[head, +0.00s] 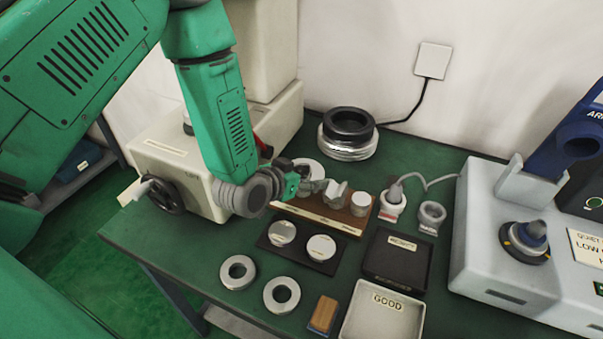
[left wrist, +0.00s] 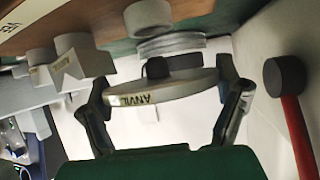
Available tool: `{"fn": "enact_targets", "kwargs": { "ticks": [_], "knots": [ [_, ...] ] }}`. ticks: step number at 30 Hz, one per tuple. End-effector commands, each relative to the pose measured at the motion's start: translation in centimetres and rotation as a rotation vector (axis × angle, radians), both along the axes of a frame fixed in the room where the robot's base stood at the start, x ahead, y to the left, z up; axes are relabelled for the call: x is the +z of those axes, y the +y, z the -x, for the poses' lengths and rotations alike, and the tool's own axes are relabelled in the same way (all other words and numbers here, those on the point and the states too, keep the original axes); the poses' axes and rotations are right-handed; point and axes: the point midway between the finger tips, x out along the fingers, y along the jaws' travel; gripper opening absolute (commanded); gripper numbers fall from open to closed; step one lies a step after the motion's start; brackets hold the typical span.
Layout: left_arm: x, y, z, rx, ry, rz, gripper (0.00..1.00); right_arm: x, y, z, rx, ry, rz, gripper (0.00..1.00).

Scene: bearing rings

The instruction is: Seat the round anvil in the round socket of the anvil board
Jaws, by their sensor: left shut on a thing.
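My left gripper (head: 303,182) is shut on the round anvil, a pale metal disc (head: 309,167). In the left wrist view the disc (left wrist: 165,90), marked ANVIL, is between the two fingers (left wrist: 165,107). The anvil board (head: 318,214) is a long wooden block with a pale labelled front. A vee-shaped block (head: 335,194) and a short round block (head: 360,204) stand on its middle and right. The gripper and disc are over or just behind its left part. The round socket is hidden, and I cannot tell the disc's height over the board. My right gripper does not show.
A black plate with two discs (head: 320,247) lies in front of the board, with two metal rings (head: 282,294) nearer. A black tray (head: 397,262) and a GOOD tray (head: 382,312) are to the right. A red-handled mallet (left wrist: 285,78) is beside the gripper in the wrist view.

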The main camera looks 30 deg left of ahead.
Motion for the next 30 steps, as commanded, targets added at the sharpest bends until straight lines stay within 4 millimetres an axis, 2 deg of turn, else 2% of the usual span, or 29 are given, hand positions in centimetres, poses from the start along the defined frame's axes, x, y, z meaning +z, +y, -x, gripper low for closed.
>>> {"fn": "enact_targets", "kwargs": {
  "ticks": [20, 30],
  "knots": [
    [-0.63, -0.03, 0.01, -0.001, 0.011, -0.004, 0.33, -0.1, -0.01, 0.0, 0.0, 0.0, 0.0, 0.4],
    [0.15, 0.01, 0.04, -0.001, 0.01, -0.005, 0.33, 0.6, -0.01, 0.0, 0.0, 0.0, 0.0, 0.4]
  ]
}}
